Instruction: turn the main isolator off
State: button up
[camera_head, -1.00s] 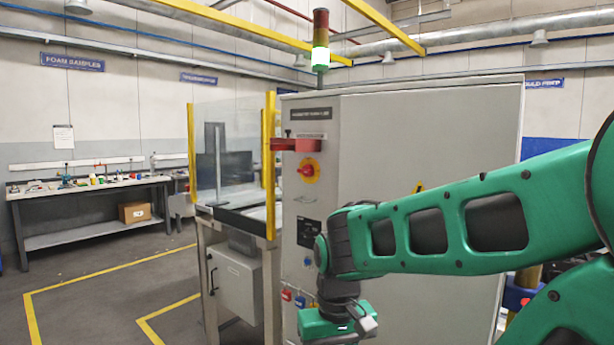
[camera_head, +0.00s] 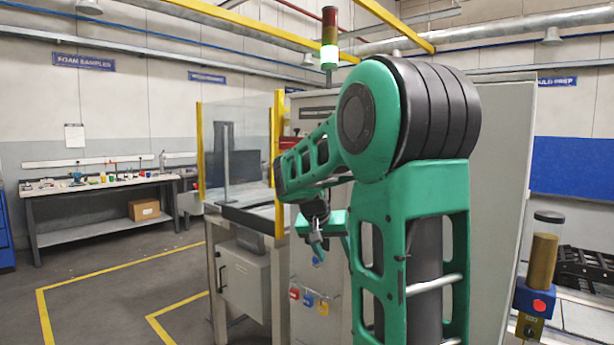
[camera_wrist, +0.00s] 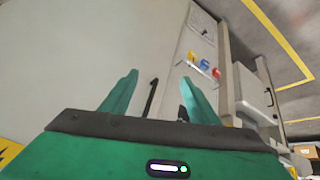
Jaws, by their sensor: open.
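The main isolator, a red rotary knob on a yellow plate, is hidden behind my arm in the head view. The grey cabinet (camera_head: 504,150) that carries it stands right of centre; my arm covers much of its front. My gripper (camera_head: 316,243) is in front of the cabinet's lower front face, above a row of padlocks, apart from them. In the wrist view, my gripper (camera_wrist: 157,95) has its two green fingers apart with nothing between them. The cabinet (camera_wrist: 85,55) fills the background there, with a dark narrow bar showing between the fingers. The isolator does not show there.
Red, blue and yellow padlocks (camera_head: 308,300) hang on the cabinet front. A glass guard with yellow posts (camera_head: 279,165) stands just left, above a grey box (camera_head: 243,275). A workbench (camera_head: 105,190) is far left. The floor between (camera_head: 110,290) is clear. The signal tower (camera_head: 329,40) is lit.

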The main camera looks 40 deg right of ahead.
jog(key=w+d+r+m+h, duration=0.25)
jog(key=w+d+r, duration=0.2)
jog(key=w, duration=0.25)
jog(key=w+d+r+m+h, duration=0.1)
jog(key=w+d+r+h, duration=0.3)
jog(key=w, duration=0.3)
jog(key=w+a+r+m+h, duration=0.2)
jog(key=w+a+r+h, duration=0.25)
jog(key=w+r, duration=0.55)
jog(key=w+d, duration=0.1)
jog(key=d, duration=1)
jog(key=shift+d+h, duration=0.3)
jog(key=shift+r, duration=0.1)
jog(key=shift+c, duration=0.3)
jog(key=shift+a+n, duration=0.1)
jog(key=shift+n, duration=0.15)
jog(key=c, duration=0.7)
